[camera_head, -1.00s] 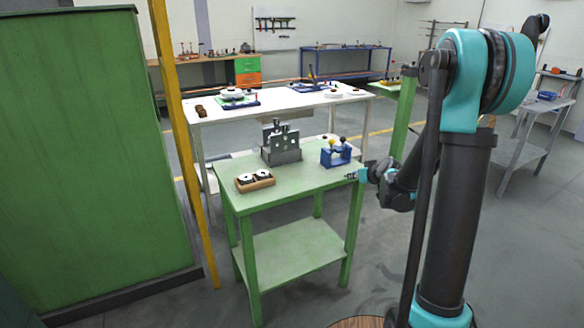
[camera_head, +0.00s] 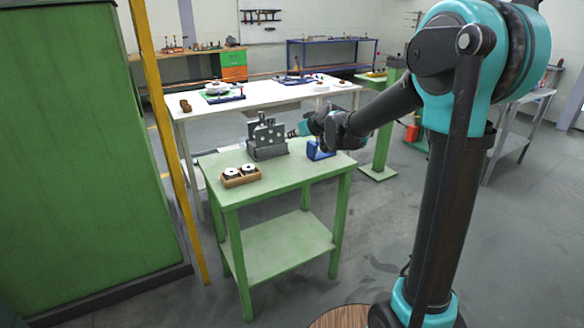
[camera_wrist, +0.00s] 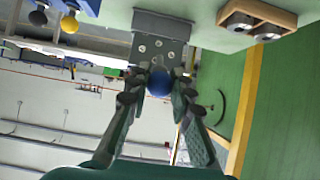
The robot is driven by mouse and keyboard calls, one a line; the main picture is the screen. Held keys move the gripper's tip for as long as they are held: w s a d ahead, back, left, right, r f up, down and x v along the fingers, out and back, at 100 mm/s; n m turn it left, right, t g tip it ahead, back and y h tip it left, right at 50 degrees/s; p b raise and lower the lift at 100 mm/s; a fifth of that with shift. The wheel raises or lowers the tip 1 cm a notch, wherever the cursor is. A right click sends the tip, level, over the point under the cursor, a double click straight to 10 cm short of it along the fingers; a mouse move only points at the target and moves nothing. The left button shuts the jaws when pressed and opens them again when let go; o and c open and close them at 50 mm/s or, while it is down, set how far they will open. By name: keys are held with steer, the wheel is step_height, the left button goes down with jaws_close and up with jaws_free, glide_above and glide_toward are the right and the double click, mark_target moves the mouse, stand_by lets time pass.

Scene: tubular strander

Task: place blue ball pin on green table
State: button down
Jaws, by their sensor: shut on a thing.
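The green table (camera_head: 279,185) stands in the middle of the head view. My gripper (camera_head: 301,130) is above its back part, to the right of a grey metal fixture (camera_head: 268,149). In the wrist view my gripper (camera_wrist: 160,80) is shut on the blue ball pin (camera_wrist: 159,83). Only its blue ball shows clearly between the fingertips. The grey fixture (camera_wrist: 160,24) lies beyond the ball in this view, and I cannot tell whether the pin touches it. The pin cannot be made out in the head view.
A blue stand (camera_head: 317,153) is on the table, partly behind my arm; black and yellow ball heads (camera_wrist: 70,23) show by it in the wrist view. A wooden tray (camera_head: 240,179) with two round parts sits front left. The table front is clear.

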step_height(320, 180, down, 14)
steer(key=shift+f, duration=0.1)
stand_by(0.5)
steer(key=shift+f, duration=0.1)
steer(key=c, duration=1.3)
jaws_free()
steer(key=shift+c, duration=0.2)
steer(key=shift+s+d+r, duration=0.1)
steer(key=shift+r, duration=0.1)
steer(key=v, duration=1.1)
steer(key=shift+s+d+r, duration=0.15)
steer(key=shift+s+d, duration=0.05)
steer(key=shift+s, duration=0.1)
steer(key=s+d+f+m+g+h, duration=0.1)
steer(key=s+d+f+m+h, duration=0.1)
steer(key=s+d, duration=0.4)
steer(key=s+d+f+m+g+h, duration=0.2)
steer(key=s+d+f, duration=0.3)
steer(key=s, duration=0.8)
steer(key=s+d+f+m+g+h, duration=0.2)
steer(key=s+d+f, duration=0.2)
steer(key=s+d, duration=0.4)
steer(key=shift+s+m, duration=0.4)
steer(key=shift+s, duration=0.3)
